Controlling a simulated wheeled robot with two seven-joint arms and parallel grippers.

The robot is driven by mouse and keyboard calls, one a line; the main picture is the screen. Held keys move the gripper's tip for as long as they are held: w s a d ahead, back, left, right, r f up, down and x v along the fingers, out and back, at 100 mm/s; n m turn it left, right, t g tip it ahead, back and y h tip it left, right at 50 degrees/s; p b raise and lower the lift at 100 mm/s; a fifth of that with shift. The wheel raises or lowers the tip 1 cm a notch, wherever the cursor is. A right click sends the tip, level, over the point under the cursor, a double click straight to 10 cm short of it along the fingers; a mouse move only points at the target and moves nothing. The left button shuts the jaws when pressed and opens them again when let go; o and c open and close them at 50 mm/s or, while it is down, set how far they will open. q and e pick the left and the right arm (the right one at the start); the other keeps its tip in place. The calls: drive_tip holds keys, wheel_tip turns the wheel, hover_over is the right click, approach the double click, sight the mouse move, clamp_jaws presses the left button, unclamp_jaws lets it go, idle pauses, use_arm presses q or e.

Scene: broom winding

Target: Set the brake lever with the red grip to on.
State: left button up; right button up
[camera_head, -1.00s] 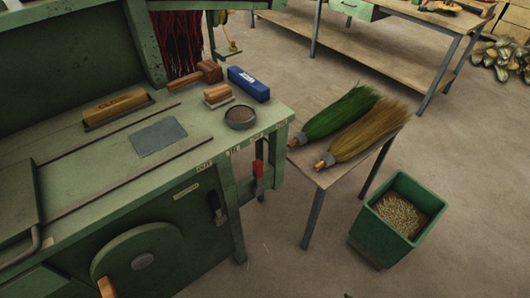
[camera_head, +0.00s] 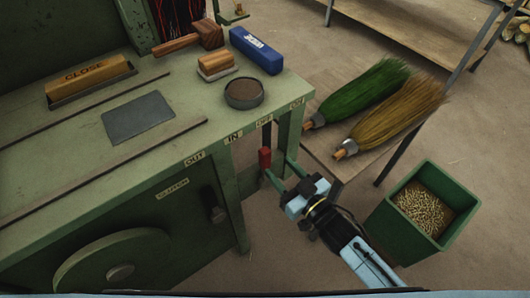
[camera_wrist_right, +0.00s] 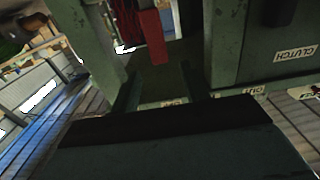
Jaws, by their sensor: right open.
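The brake lever's red grip (camera_head: 265,158) hangs at the front right corner of the green machine bench, below the OFF label (camera_head: 262,121). The ON label (camera_head: 296,104) is to its right. My right gripper (camera_head: 281,172) is open, its fingertips close to the grip's lower right side. In the right wrist view the red grip (camera_wrist_right: 153,36) shows beyond the fingers (camera_wrist_right: 160,88), roughly between them in the picture and not clasped. I cannot tell whether a finger touches it. My left gripper is not in view.
A black-handled clutch lever (camera_head: 213,207) is on the bench front, left of the red grip. A side table with a green broom (camera_head: 360,92) and a tan broom (camera_head: 400,115) stands to the right. A green bin (camera_head: 440,170) stands on the floor, near my right arm.

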sight(268, 156)
drive_tip(key=b+x, duration=0.1)
drive_tip(key=x, duration=0.5)
drive_tip(key=shift+w+f, duration=0.1)
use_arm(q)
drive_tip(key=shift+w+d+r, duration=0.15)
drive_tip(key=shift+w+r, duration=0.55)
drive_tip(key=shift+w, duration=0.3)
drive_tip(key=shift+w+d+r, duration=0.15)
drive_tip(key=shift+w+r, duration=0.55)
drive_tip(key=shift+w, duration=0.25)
use_arm(e)
drive_tip(key=shift+w+a, duration=0.4)
drive_tip(key=shift+w, duration=0.1)
drive_tip(key=shift+c, duration=0.3)
clamp_jaws()
